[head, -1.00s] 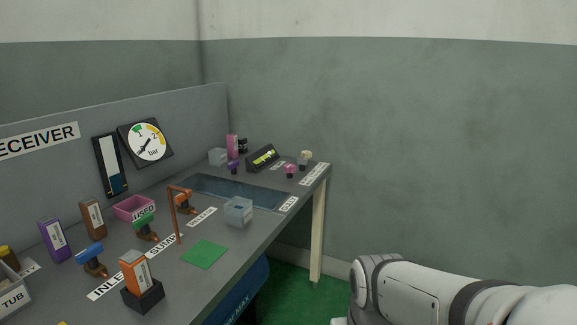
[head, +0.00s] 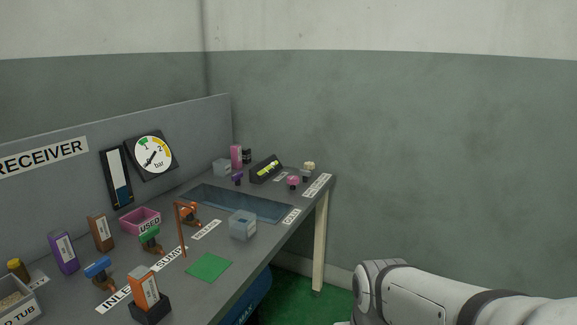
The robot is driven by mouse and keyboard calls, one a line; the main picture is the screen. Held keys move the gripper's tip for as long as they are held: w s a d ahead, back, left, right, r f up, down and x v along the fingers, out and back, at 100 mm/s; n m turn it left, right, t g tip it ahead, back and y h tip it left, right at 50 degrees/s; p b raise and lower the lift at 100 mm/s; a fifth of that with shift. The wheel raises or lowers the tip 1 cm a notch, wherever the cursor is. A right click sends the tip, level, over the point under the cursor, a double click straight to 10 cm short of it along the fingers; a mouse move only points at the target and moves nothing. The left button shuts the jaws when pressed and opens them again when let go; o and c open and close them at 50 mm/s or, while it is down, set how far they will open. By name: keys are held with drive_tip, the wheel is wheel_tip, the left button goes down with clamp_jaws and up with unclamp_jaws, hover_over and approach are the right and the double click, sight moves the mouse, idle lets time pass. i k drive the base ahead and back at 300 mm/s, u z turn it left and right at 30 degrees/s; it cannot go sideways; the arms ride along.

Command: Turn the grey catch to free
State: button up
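I cannot pick out a grey catch in the head view; it is hidden, out of view or too small to tell. My gripper is not in view. Only white links of my arm show at the lower right, apart from the bench. On the grey bench (head: 205,262) stand valves with a blue handle (head: 97,267), a green handle (head: 149,234) and an orange handle (head: 188,211). Small purple (head: 238,176), pink (head: 293,181) and beige (head: 309,165) knobs stand at the far end.
An orange box (head: 143,287) stands in a black holder. A pink tray (head: 140,221), a clear box (head: 243,226), a green mat (head: 209,267) and a tub (head: 22,310) are on the bench. A dial gauge (head: 153,155) hangs on the back panel. Green floor shows beside the bench.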

sight(304, 173)
drive_tip(key=k, duration=0.45)
drive_tip(key=z, duration=0.35)
drive_tip(key=i, duration=1.5)
drive_tip(key=u, duration=0.5)
drive_tip(key=k, duration=0.75)
drive_tip(key=u, duration=0.2)
drive_tip(key=i, duration=0.8)
drive_tip(key=z, duration=0.1)
